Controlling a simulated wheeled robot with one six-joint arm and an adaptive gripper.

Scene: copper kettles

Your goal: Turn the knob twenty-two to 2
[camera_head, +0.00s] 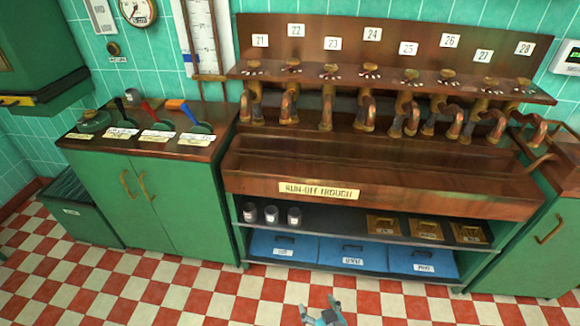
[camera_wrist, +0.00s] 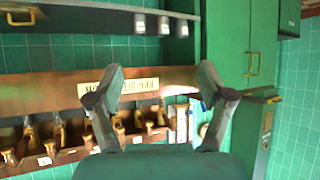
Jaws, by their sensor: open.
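The knob under the white label 22 (camera_head: 296,30) is a small brass knob (camera_head: 293,64) on the copper shelf at the back, second from the left in the row. White marks lie in front of it; its setting is too small to read. My gripper (camera_head: 322,312) shows at the bottom edge of the head view, low over the floor and well in front of the knob. In the wrist view my gripper (camera_wrist: 158,85) has its two fingers spread wide, with nothing between them. I cannot pick out knob 22 in the wrist view, which looks upside down.
Similar knobs labelled 21 (camera_head: 261,40) and 23 (camera_head: 333,43) flank it. Copper spouts hang below the shelf, over the run-off trough (camera_head: 400,185). A green cabinet with coloured levers (camera_head: 140,185) stands at left. The checkered floor (camera_head: 200,300) in front is clear.

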